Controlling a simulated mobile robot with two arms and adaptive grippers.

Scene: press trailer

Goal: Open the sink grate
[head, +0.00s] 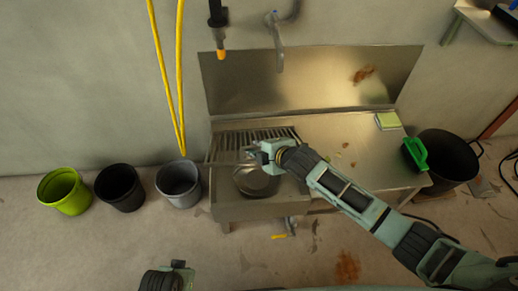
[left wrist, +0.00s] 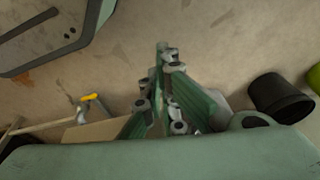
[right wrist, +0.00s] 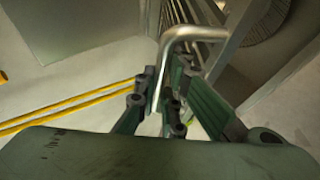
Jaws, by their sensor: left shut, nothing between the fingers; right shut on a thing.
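The metal sink grate (head: 228,145) has dark parallel bars and lies across the back left part of the steel sink unit (head: 325,130). Below it a round basin shape (head: 256,180) shows in front. My right gripper (head: 257,151) is at the grate's front side, shut on a bent metal rod. In the right wrist view this rod, the grate handle (right wrist: 188,38), runs up between the fingertips (right wrist: 165,97), and grate bars show behind it. The grate's exact tilt is hard to tell. My left gripper (left wrist: 163,75) is shut and empty, over the floor, away from the sink.
A lime bucket (head: 64,192), a black bucket (head: 119,188) and a grey bucket (head: 179,184) stand left of the sink. Yellow hoses (head: 179,80) hang behind. A tap (head: 277,45) is above. A large black pot (head: 445,158) stands at right. The floor in front is mostly clear.

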